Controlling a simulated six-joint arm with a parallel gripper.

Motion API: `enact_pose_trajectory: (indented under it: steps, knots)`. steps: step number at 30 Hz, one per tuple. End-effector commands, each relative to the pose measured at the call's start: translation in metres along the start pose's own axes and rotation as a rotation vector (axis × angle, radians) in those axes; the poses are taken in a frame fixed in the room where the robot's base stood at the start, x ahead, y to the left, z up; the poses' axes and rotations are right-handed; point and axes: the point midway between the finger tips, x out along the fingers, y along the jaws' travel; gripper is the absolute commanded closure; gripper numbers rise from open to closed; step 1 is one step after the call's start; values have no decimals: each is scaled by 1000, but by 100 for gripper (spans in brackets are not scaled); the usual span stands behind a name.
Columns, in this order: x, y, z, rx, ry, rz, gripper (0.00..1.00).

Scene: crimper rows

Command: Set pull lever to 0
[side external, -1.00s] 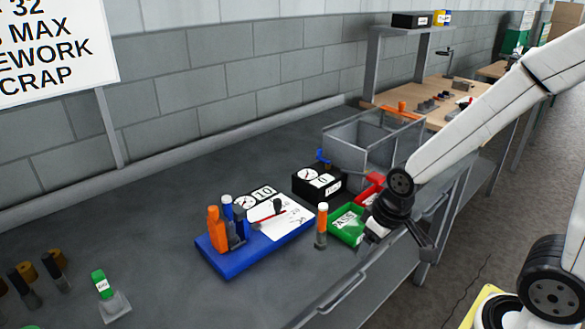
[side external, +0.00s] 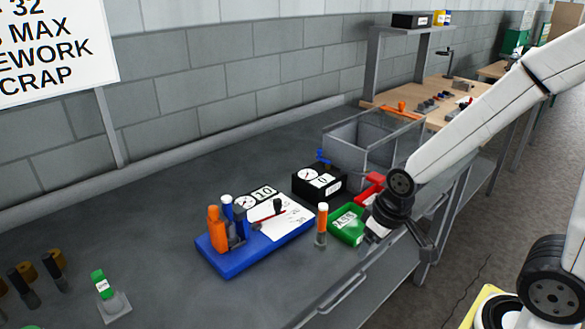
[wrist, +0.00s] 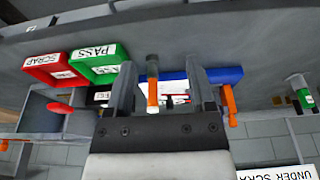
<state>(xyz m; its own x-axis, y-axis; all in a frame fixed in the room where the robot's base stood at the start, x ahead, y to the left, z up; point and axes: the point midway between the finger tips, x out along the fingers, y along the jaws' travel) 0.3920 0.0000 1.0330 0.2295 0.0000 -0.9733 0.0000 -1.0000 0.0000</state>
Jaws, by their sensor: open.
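A blue-based fixture (side external: 217,265) stands on the bench with an orange upright handle (side external: 216,228), blue posts, a dial marked 10 (side external: 264,192) and a white plate. A thin red lever with a black knob (side external: 277,205) lies across that plate. Behind it a black box (side external: 333,187) carries a dial, a card reading 0, and a blue lever (side external: 322,156). I cannot tell which lever is the pull lever. My gripper (side external: 404,240) is open and empty, right of the green bin. In the wrist view, the blue base (wrist: 227,74) and orange handle (wrist: 230,103) show beyond my fingers (wrist: 161,66).
An orange-topped cylinder (side external: 321,226) stands between the fixture and the green PASS bin (side external: 348,222). A red SCRAP bin (side external: 376,181) and a grey open box (side external: 340,150) sit behind. A green-topped item (side external: 99,283) stands at front left.

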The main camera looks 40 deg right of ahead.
Motion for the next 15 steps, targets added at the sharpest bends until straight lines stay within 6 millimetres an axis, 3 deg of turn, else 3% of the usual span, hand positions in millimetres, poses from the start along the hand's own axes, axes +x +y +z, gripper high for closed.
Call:
enact_pose_trajectory:
  steps: [8,15]
  knots:
    - [0,0,-2,0,0,0,30]
    - [1,0,-25,-6,-13,0,30]
